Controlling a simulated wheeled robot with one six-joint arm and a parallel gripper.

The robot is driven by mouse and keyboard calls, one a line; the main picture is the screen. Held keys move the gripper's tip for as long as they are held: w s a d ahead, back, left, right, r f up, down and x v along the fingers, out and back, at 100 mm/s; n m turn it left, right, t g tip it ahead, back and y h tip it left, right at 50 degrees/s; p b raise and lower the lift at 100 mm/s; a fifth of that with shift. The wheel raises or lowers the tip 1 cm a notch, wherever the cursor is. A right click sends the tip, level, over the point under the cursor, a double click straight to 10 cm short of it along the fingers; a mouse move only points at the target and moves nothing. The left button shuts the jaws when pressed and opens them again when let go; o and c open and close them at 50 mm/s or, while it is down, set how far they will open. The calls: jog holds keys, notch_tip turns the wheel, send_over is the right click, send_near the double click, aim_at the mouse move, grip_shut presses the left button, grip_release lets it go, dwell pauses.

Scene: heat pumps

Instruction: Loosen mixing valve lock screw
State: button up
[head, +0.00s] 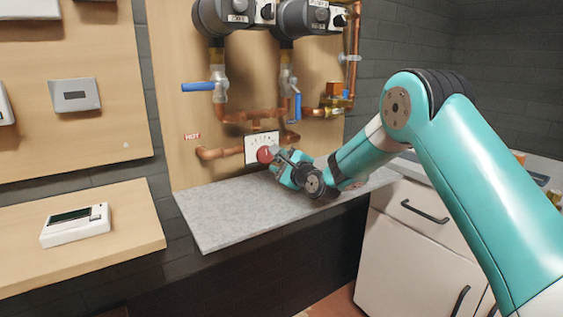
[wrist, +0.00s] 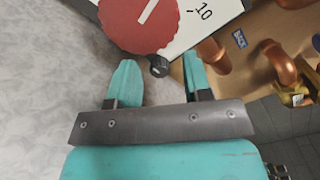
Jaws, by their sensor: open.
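The mixing valve has a round red knob (head: 265,155) in front of a white scale plate (head: 262,140), low on the pipe board. The lock screw, a small black knurled knob (wrist: 159,66), sits just below the red knob's edge. My gripper (wrist: 160,78) is open, with one teal finger on each side of the black screw; I cannot tell whether either touches it. In the head view my gripper (head: 279,163) is at the red knob, and the screw is not clear.
A grey counter (head: 225,214) lies under the valve. Copper pipes (head: 240,114) and two blue lever handles (head: 198,87) (head: 298,106) are above. A white handheld device (head: 75,225) lies on the wooden bench at left. White drawers (head: 405,240) stand at right.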

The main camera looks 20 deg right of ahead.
jog(key=shift+c, duration=0.3)
grip_shut()
jog(key=shift+f+n+b, duration=0.15)
jog(key=shift+n+b, duration=0.45)
jog(key=shift+n, duration=1)
jog(key=shift+o, duration=0.3)
grip_release()
